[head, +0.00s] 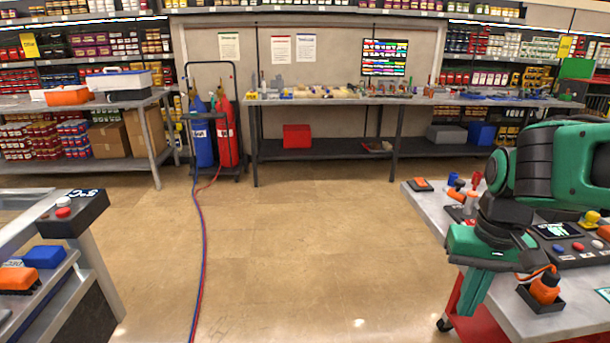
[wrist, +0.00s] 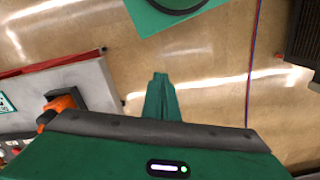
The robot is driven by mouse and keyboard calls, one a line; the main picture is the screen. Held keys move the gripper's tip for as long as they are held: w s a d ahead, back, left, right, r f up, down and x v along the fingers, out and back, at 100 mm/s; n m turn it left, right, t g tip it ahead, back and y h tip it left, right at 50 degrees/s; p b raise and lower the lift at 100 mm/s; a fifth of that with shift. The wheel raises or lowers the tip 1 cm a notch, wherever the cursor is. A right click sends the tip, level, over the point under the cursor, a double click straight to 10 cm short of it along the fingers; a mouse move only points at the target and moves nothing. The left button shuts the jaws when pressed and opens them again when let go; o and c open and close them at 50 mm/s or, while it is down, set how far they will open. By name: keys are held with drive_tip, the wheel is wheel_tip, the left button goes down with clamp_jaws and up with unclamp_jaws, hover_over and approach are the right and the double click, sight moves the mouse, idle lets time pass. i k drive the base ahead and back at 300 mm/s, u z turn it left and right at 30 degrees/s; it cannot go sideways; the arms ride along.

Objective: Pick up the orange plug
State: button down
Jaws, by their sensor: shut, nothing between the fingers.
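The orange plug (head: 546,287) sits in a small black holder (head: 536,303) on the workbench at the right, with an orange cord running from its top. It also shows at the left of the wrist view (wrist: 62,103), partly hidden by the gripper body. My gripper (head: 468,312) is shut and empty, its fingers pointing down. It is left of the plug in the head view, beside the bench edge and apart from the plug. In the wrist view the closed fingertips (wrist: 160,76) have bare floor behind them.
The grey workbench (head: 590,318) carries a control panel (head: 568,250) with coloured buttons and a small screen. Gas cylinders (head: 215,135) on a cart stand at the back, with red and blue hoses (head: 203,260) along the floor. The middle floor is otherwise clear.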

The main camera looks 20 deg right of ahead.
sight(544, 288)
drive_tip(key=z, duration=1.4)
drive_tip(key=i, duration=0.2)
drive_tip(key=z, duration=0.55)
drive_tip(key=k, duration=1.05)
drive_tip(key=z, duration=0.25)
